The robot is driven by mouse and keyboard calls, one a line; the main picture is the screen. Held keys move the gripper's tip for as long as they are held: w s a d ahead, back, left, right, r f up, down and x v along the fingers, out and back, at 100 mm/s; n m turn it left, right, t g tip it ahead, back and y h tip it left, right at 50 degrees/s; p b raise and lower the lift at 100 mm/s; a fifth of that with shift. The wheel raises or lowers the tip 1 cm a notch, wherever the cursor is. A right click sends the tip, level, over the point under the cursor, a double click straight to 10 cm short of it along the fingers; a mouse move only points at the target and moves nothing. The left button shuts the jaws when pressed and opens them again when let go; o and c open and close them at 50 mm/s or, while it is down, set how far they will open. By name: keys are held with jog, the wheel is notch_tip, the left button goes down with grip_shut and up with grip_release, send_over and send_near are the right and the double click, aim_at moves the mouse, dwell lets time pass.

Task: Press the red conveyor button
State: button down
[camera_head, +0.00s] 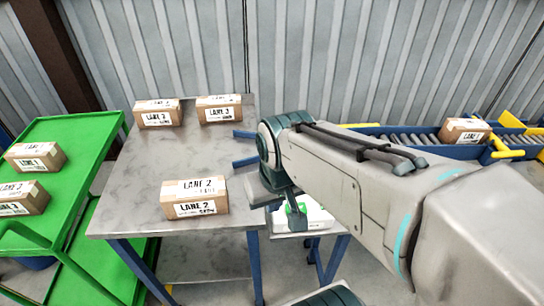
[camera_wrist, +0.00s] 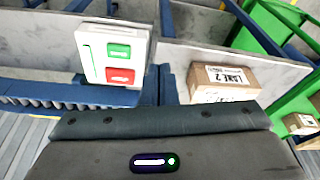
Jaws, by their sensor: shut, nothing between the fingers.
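A white control box (camera_wrist: 113,52) with a green button (camera_wrist: 119,50) above a red button (camera_wrist: 120,76) shows at the upper left of the wrist view. In the head view the box (camera_head: 318,216) is partly hidden behind my arm, and its red button cannot be made out. My gripper (camera_wrist: 160,122) fills the lower part of the wrist view as a dark body, just below and to the right of the box in the picture. It is shut and holds nothing. Its fingertips are hidden, so contact with the red button cannot be seen.
A grey table (camera_head: 130,190) bears several cartons, one labelled LANE 2 (camera_head: 195,199) near its front. A green cart (camera_head: 75,155) with cartons stands left. A blue-framed roller conveyor (camera_head: 425,135) runs behind my arm, with a LANE 1 carton (camera_head: 464,131) on it.

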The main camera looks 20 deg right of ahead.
jog(key=w+d+f+m+g+h, duration=0.25)
jog(key=w+d+f+m, duration=0.45)
jog(key=w+f+m, duration=0.65)
jog(key=w+d+r+m+t+h, duration=0.3)
jog(key=w+d+r+m+h, duration=0.2)
jog(key=m, duration=0.4)
jog(key=shift+r+h, duration=0.55)
jog(key=shift+r, duration=0.1)
jog(key=shift+s+d+f+b, duration=0.1)
jog(key=shift+f+b, duration=0.05)
jog(key=shift+b, duration=0.2)
notch_tip(320, 180, down, 9)
jog(key=b, duration=0.7)
jog(key=shift+r, duration=0.2)
jog(key=shift+b, duration=0.3)
jog(key=shift+f, duration=0.4)
